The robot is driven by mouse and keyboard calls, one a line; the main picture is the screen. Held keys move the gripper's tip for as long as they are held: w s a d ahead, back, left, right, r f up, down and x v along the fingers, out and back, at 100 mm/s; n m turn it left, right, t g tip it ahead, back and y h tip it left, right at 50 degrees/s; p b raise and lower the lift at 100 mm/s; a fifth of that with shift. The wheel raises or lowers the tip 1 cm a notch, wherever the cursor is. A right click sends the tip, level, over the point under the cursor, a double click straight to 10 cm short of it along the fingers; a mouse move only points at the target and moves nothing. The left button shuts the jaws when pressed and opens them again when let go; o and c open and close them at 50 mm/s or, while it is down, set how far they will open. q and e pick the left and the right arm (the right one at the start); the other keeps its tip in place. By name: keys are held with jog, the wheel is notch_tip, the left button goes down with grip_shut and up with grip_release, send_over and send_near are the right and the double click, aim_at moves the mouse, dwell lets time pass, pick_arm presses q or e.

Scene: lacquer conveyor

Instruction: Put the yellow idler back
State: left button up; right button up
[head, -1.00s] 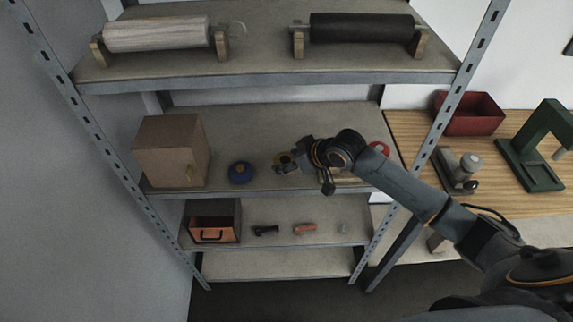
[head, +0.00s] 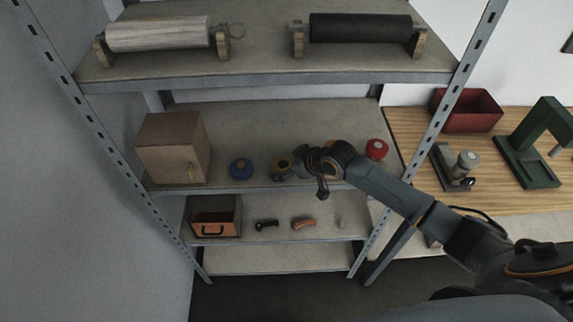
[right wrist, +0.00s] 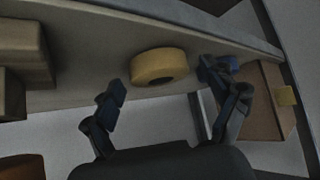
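The yellow idler (head: 281,162) is on the middle shelf, right of the blue idler, partly hidden by my right gripper (head: 281,176). In the right wrist view the yellow idler (right wrist: 158,66) is a thick ring with a dark hole. It lies on the shelf just beyond my right gripper (right wrist: 163,84), between the lines of its two fingers. The fingers are spread wide, with a gap to the idler on each side. My left gripper is not in view.
On the same shelf are a blue idler (head: 241,169), a cardboard box (head: 172,150) and a red idler (head: 376,149). Rollers (head: 158,34) rest on stands above. A drawer box (head: 214,217) and small tools (head: 303,223) are below. A workbench (head: 410,150) is right.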

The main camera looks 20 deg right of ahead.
jog(key=shift+r, duration=0.2)
jog(key=shift+s+d+r, duration=0.1)
jog(key=shift+s+d, duration=0.05)
jog(key=shift+s, duration=0.05)
jog(key=b+v, duration=0.1)
jog(key=v, duration=1)
jog(key=shift+r+b, duration=0.2)
jog(key=shift+b, duration=0.2)
jog(key=shift+s, duration=0.15)
